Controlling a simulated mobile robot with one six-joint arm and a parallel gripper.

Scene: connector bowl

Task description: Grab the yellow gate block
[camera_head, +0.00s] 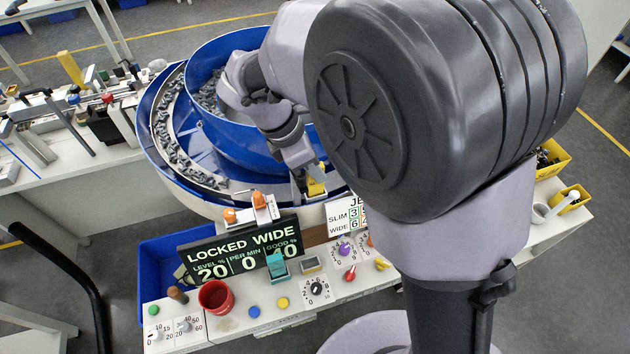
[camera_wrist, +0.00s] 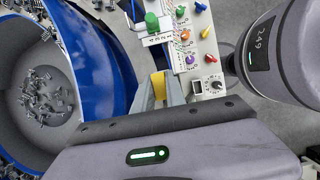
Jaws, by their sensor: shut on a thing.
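The yellow gate block (camera_head: 316,187) is at the front rim of the blue bowl feeder, just left of my large dark arm joint. My gripper (camera_head: 310,186) points down there and is shut on the block. In the wrist view, part of the yellow block (camera_wrist: 158,84) shows between the grey fingers of my gripper (camera_wrist: 160,92). The gripper body hides much of the block, and I cannot tell whether it still touches the rim.
The blue bowl (camera_head: 215,140) holds many small metal parts. In front are the dark display board (camera_head: 240,250) reading "LOCKED WIDE", a red cup (camera_head: 215,297), a teal switch (camera_head: 277,265) and several knobs. A blue bin (camera_head: 165,262) stands at left, a yellow bin (camera_head: 552,158) at right.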

